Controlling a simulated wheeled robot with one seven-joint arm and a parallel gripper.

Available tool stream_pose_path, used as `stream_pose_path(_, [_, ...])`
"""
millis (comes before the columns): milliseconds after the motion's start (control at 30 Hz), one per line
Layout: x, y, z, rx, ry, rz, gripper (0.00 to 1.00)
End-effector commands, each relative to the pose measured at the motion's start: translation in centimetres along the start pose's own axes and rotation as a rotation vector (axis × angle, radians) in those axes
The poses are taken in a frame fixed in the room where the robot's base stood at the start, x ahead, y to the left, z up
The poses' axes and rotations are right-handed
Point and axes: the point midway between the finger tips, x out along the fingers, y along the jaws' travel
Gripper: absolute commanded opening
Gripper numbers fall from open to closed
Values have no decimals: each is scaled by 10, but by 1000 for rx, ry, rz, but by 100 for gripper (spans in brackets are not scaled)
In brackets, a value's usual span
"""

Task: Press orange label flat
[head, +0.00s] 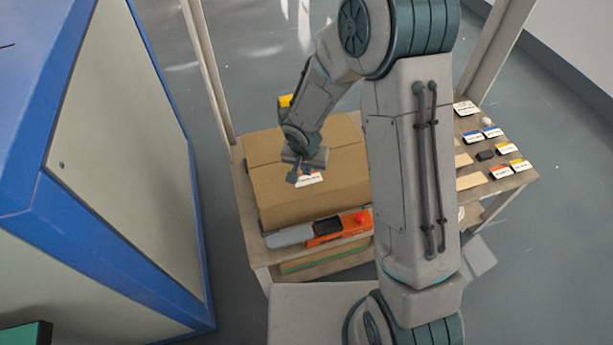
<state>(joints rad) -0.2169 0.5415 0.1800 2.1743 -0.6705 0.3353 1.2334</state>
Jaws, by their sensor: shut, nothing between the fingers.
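The orange label (310,178) lies on top of a closed cardboard box (270,185). Only part of its white and orange face shows, because my gripper covers some of it. My gripper (293,178) is shut and empty, pointing down at the label's left end. It is at or just above the box top; I cannot tell if it touches the label. Whether the label lies fully flat is too small to tell.
The box stands on a wooden table (258,254). An orange and grey device (340,227) with a red button lies in front of the box. Several labels (500,172) and a small black block (486,155) lie at the right. A blue-edged cabinet (125,150) stands at left.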

Motion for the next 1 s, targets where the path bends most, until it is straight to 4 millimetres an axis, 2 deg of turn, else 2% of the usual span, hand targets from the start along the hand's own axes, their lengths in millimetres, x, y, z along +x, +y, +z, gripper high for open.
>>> stream_pose_path(600, [14, 0, 3, 0, 0, 0, 0])
stream_pose_path(1000, [13, 0, 3, 0, -1, 0, 0])
